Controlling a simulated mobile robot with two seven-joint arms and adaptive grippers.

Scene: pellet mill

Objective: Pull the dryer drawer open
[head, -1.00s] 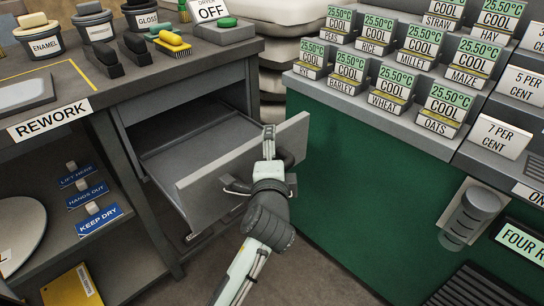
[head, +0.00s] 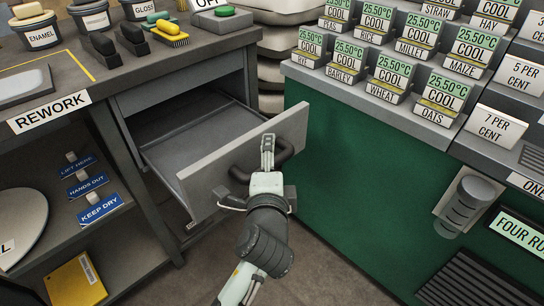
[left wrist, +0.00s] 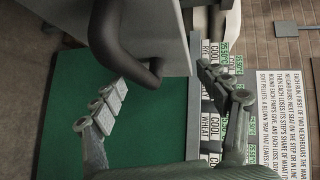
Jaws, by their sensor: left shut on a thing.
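The dryer drawer (head: 228,172) is a grey drawer standing well out of the cabinet, with its empty inside (head: 195,133) in view. Its dark bar handle (head: 286,151) is on the front panel. My left gripper (head: 267,145) is at the handle, coming from the front, and hides its middle. In the left wrist view the curved handle (left wrist: 140,72) lies by the fingers of my left gripper (left wrist: 165,95), which is shut on it. The exact finger contact is hard to see. My right gripper is in neither view.
The green counter (head: 370,180) with several labelled display blocks stands close to the drawer's right. A rework bench (head: 150,68) with pots and brushes is above and left. Open shelves (head: 140,235) are at the left. Floor (head: 325,265) is clear in front.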

